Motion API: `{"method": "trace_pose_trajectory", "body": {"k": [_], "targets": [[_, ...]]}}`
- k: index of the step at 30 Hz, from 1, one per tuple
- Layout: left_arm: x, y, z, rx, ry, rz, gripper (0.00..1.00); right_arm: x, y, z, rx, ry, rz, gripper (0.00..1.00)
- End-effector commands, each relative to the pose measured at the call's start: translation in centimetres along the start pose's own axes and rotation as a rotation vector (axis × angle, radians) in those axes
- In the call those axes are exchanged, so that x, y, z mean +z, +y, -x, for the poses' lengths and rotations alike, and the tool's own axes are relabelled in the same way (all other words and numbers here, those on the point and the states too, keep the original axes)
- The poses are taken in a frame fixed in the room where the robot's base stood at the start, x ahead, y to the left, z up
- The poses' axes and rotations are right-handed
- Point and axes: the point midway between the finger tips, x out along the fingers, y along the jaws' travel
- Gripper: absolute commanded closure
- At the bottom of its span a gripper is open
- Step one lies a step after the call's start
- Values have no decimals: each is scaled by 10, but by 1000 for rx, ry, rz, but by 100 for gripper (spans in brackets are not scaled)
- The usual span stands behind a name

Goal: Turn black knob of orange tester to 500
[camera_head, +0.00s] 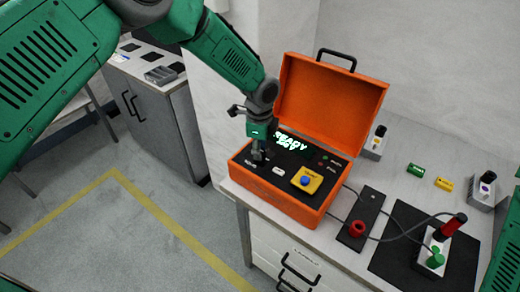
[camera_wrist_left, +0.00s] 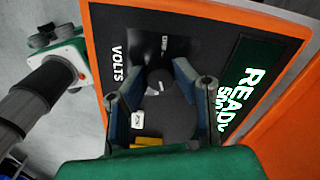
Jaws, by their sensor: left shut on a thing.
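The orange tester (camera_head: 268,192) is an open orange case on the counter, lid up. Its display (camera_head: 290,141) is lit with READY and a second line, partly cut off in the wrist view, that looks like 500 V. My left gripper (camera_head: 257,152) reaches down onto the left of the panel and hides the black knob in the head view. In the left wrist view, the black knob (camera_wrist_left: 159,82) with a white pointer mark sits between the fingers of my left gripper (camera_wrist_left: 150,80), shut on it, next to the VOLTS label. My right gripper is out of view.
A yellow block with a blue button (camera_head: 307,180) sits on the panel. To the right are a black mat (camera_head: 395,265), a red-and-green probe holder (camera_head: 438,243), and small green (camera_head: 416,170) and yellow (camera_head: 443,184) cylinders. A cable crosses the counter.

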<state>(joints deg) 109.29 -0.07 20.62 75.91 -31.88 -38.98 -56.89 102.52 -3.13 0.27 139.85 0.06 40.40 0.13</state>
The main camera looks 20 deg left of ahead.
Motion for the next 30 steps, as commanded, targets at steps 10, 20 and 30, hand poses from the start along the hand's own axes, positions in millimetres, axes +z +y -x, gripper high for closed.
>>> {"method": "trace_pose_trajectory", "body": {"k": [10, 20, 30], "targets": [[0, -5, 4, -15, 1, -245, 100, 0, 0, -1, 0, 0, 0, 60], [0, -6, 4, -16, 0, -351, 100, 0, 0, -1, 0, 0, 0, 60], [0, -6, 5, -16, 0, -367, 100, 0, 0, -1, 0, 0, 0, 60]]}}
